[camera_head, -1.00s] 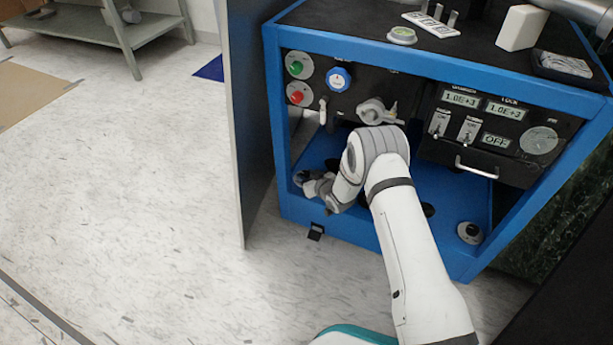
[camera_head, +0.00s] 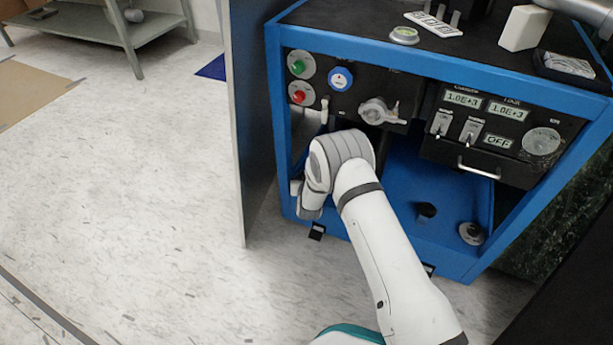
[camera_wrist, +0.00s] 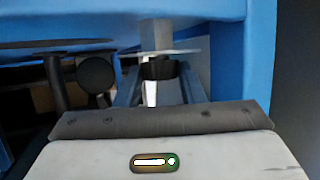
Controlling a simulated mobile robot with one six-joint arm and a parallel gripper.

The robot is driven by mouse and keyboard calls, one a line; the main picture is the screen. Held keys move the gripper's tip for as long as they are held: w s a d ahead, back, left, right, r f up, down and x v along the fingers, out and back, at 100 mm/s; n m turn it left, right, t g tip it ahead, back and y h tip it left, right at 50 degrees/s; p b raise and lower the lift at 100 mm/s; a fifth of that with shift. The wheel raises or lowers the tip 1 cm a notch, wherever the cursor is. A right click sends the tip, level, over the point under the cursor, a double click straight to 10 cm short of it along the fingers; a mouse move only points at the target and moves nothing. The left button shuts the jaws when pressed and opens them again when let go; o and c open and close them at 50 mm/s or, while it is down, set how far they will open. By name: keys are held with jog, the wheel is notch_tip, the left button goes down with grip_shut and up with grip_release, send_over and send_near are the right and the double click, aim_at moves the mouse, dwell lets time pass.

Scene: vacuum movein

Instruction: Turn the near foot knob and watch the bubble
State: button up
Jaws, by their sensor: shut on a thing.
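In the wrist view the foot knob (camera_wrist: 158,69) is a dark collar under a pale disc and a light post, below the blue frame. My gripper (camera_wrist: 160,84) has a finger on each side of it and is shut on it. In the head view my wrist is at the cabinet's lower left front corner, and the fingers and this knob are hidden. The bubble itself is too small to make out.
The blue-framed cabinet (camera_head: 440,65) carries a panel with switches, a valve (camera_head: 378,111) and a drawer handle (camera_head: 478,170). A grey upright panel (camera_head: 238,130) stands close on its left. Another dark round part (camera_wrist: 96,75) shows left of my fingers.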

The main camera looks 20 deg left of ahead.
dwell(0.3)
jog(key=o, duration=1)
